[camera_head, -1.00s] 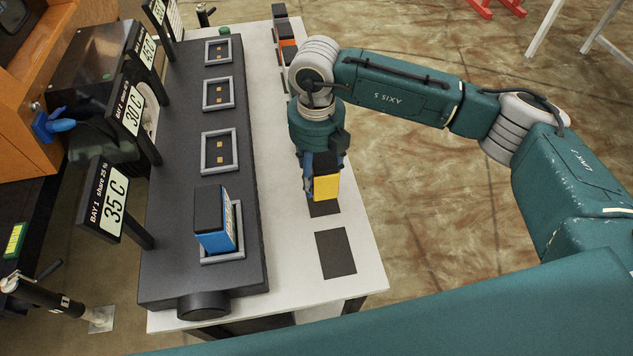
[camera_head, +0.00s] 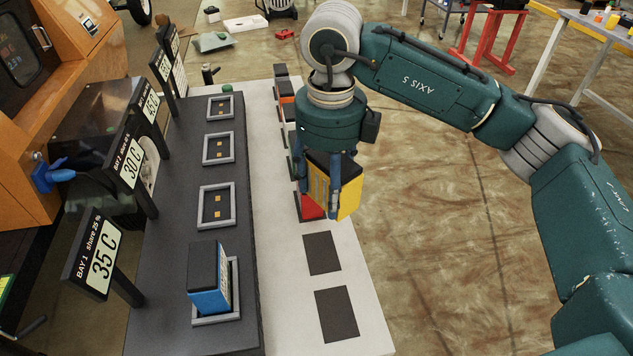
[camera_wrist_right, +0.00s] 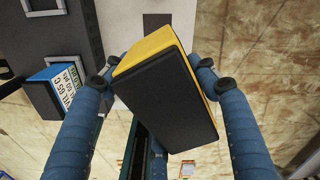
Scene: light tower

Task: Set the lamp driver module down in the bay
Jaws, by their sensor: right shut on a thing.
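My right gripper (camera_head: 320,192) is shut on a yellow module with a black face (camera_head: 349,190). It holds the module above the white table, to the right of the dark rack. In the right wrist view the module's black face (camera_wrist_right: 165,105) fills the middle, tilted, with a blue finger on each side. The rack has several grey-framed bays. Bay 1 (camera_head: 237,316) at the near end holds a blue module (camera_head: 209,283). The bays behind it (camera_head: 232,205), (camera_head: 231,148), (camera_head: 230,107) are empty, with small gold contacts showing. My left gripper is out of view.
Bay signs stand along the rack's left; the nearest reads 35 C (camera_head: 100,258). Two bare dark patches (camera_head: 322,253), (camera_head: 337,314) lie on the white table (camera_head: 283,265). A red module (camera_head: 309,208) and others stand in a row behind them.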

